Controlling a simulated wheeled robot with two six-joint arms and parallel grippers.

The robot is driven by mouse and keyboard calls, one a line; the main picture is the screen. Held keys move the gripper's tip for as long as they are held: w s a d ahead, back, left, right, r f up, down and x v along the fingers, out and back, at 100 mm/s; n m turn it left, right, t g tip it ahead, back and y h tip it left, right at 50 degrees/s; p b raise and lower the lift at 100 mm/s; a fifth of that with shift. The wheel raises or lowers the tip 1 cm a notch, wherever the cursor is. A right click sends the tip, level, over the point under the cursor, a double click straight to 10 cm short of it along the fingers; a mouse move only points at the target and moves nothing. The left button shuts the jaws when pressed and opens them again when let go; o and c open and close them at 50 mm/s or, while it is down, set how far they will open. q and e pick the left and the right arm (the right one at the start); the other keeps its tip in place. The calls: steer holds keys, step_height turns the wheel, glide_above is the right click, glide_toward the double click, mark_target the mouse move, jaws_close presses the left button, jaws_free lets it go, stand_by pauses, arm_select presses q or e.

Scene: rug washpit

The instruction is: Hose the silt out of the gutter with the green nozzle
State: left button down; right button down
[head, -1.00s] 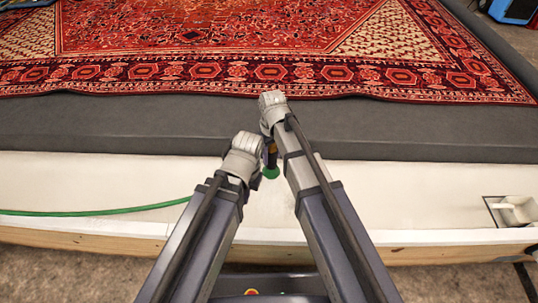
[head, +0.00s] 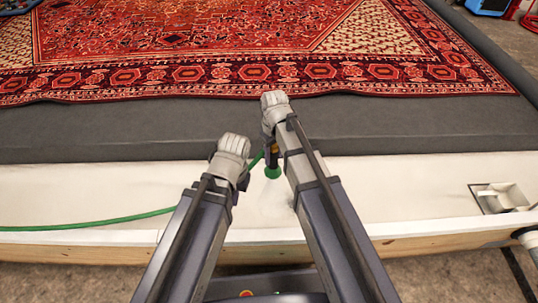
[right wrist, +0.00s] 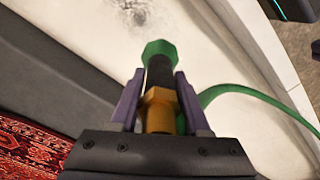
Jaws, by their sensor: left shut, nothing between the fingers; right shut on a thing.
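The green nozzle (head: 272,173) points down over the white gutter (head: 400,195) between my arms. In the right wrist view the nozzle (right wrist: 158,55) has a green tip, a black neck and a brass-coloured body. My right gripper (right wrist: 158,95) is shut on the nozzle's body, with purple fingers on both sides. A grey, speckled silt patch (right wrist: 140,14) lies on the gutter floor beyond the tip. My left gripper (head: 243,180) is shut and empty, left of the nozzle; its fingertips are mostly hidden.
A green hose (head: 90,223) runs along the gutter from the left and reaches the nozzle. A drain box (head: 500,197) with a white fitting is at the right. A patterned red rug (head: 200,75) lies on the grey platform (head: 430,130) behind the gutter.

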steer(key=d+r+p, duration=0.2)
steer(key=d, duration=0.8)
steer(key=s+d+r+p, duration=0.1)
steer(key=d+r, duration=0.1)
steer(key=d, duration=0.8)
steer(key=shift+d+p, duration=0.35)
steer(key=shift+p, duration=0.05)
stand_by(2.9)
steer(key=shift+s, duration=0.1)
stand_by(0.6)
